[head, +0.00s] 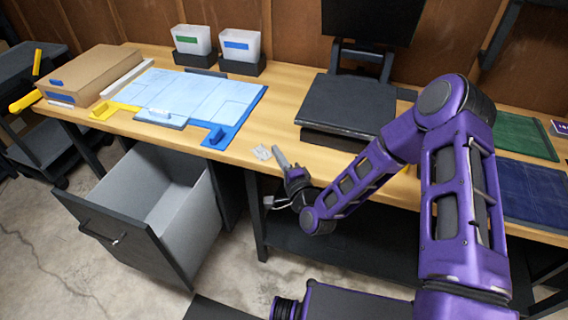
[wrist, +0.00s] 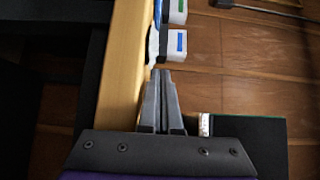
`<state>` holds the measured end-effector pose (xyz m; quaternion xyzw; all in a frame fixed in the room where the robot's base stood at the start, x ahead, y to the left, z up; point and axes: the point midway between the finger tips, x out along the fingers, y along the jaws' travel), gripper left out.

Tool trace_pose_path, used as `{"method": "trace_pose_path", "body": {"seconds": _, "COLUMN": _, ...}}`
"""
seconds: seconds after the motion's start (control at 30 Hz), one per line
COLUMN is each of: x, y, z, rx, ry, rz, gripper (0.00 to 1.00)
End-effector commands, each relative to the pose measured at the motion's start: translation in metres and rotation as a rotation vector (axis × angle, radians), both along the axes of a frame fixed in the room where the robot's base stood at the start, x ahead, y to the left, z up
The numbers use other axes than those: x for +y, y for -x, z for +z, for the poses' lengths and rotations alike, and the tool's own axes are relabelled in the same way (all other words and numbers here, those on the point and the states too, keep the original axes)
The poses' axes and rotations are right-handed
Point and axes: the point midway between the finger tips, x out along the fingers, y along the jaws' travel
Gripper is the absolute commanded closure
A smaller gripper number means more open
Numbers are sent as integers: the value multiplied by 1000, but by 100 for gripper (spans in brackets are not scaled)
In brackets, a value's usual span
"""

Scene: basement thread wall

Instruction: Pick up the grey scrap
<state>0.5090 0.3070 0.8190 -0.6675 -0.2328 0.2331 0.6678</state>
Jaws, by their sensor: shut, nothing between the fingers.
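A small pale grey scrap (head: 262,152) lies on the wooden workbench near its front edge, right of the blue-edged board. My gripper (head: 277,151) is just right of the scrap, low over the bench's front edge. In the wrist view its two fingers (wrist: 162,74) are together with nothing held between them. I cannot tell whether the fingertips touch the scrap. A pale patch shows beyond the fingertips in the wrist view, but I cannot tell if it is the scrap.
The workbench (head: 262,115) has a light blue board (head: 190,92), a cardboard box (head: 92,72), and two white bins (head: 192,40) (head: 240,45) at the back. A dark grey flat case (head: 348,104) lies right of the gripper. An open drawer (head: 140,215) juts out below.

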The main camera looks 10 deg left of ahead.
Motion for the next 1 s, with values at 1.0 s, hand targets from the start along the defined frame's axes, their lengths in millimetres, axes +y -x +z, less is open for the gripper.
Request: {"method": "trace_pose_path", "body": {"seconds": 1.0, "x": 55, "y": 15, "z": 0, "rx": 0, "ry": 0, "rz": 0, "gripper": 100}}
